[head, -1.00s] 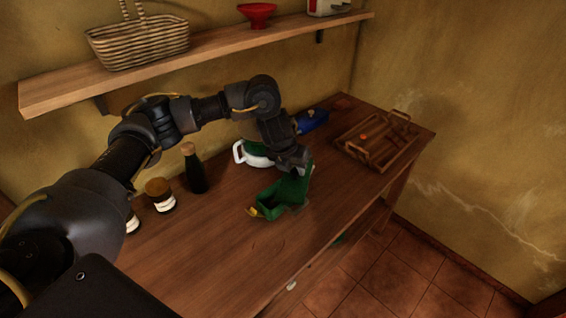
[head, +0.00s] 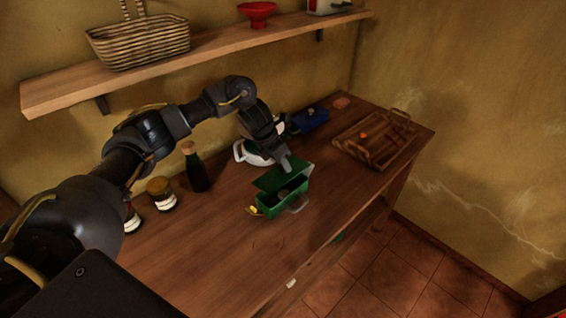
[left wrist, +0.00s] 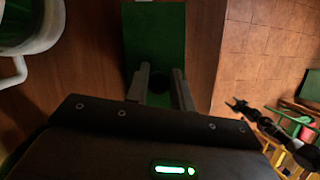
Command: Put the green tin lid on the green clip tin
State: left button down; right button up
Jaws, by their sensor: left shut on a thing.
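The green clip tin (head: 270,210) stands on the wooden counter with a yellow clip at its left end and a grey handle or clip at its right. Its dark inside shows in part. The green tin lid (head: 268,181) is tilted over the tin's back side. I cannot tell whether it touches the rim. My left gripper (head: 285,168) is shut on the lid from behind and above. In the left wrist view the green lid (left wrist: 155,35) shows beyond the two fingers (left wrist: 160,85). My right gripper is not seen in the head view.
A white-handled vessel (head: 240,152) stands just behind the tin, partly hidden by my arm. A dark bottle (head: 195,172) and jars (head: 161,193) are left. A blue box (head: 313,119) and wooden tray (head: 345,147) are farther back right.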

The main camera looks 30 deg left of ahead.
aim_at(280, 173)
pick_arm(q)
jog(key=shift+d, duration=0.1)
jog(key=shift+t+y, duration=0.3)
jog(key=shift+y, duration=0.1)
jog(key=shift+f+b, duration=0.25)
jog(key=shift+b, duration=0.25)
notch_tip(280, 173, down, 5)
jog(key=b, duration=0.4)
jog(key=shift+f+b, duration=0.6)
jog(key=shift+b, duration=0.4)
dwell(1.6)
jog(key=c, duration=1.1)
grip_release()
jog(key=shift+o, duration=0.2)
